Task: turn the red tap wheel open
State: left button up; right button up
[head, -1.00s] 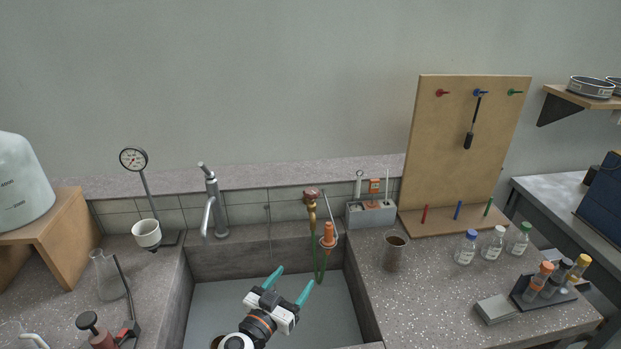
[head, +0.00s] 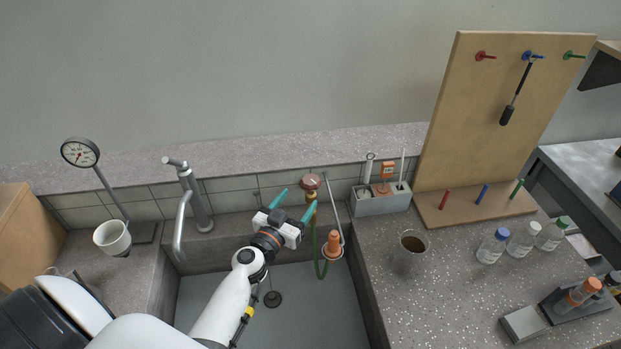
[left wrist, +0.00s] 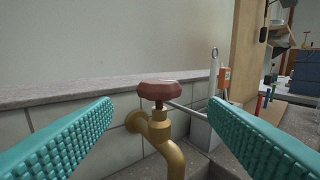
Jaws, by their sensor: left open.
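The red tap wheel (head: 311,181) sits on top of a brass tap at the back wall of the sink. In the left wrist view the red wheel (left wrist: 160,89) shows between the two teal fingers, farther off than their tips, with the brass tap body (left wrist: 165,138) below it. My left gripper (head: 294,202) is open and empty, just left of and in front of the wheel, apart from it. In the left wrist view its fingers (left wrist: 161,103) stand wide on either side of the wheel. My right gripper is not in view.
A grey faucet (head: 194,200) stands left of the tap. A grey holder box (head: 381,201) and a brown cup (head: 412,250) stand farther right. The sink basin (head: 325,310) below is mostly clear.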

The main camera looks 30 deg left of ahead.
aim_at(311, 184)
pick_arm(q)
jog(key=w, duration=0.8)
jog(key=shift+w+f+p, duration=0.1)
jog(key=shift+w+p, duration=0.05)
jog(key=shift+p, duration=0.25)
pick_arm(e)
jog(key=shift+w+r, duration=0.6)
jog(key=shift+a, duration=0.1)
pick_arm(q)
jog(key=shift+c, duration=0.2)
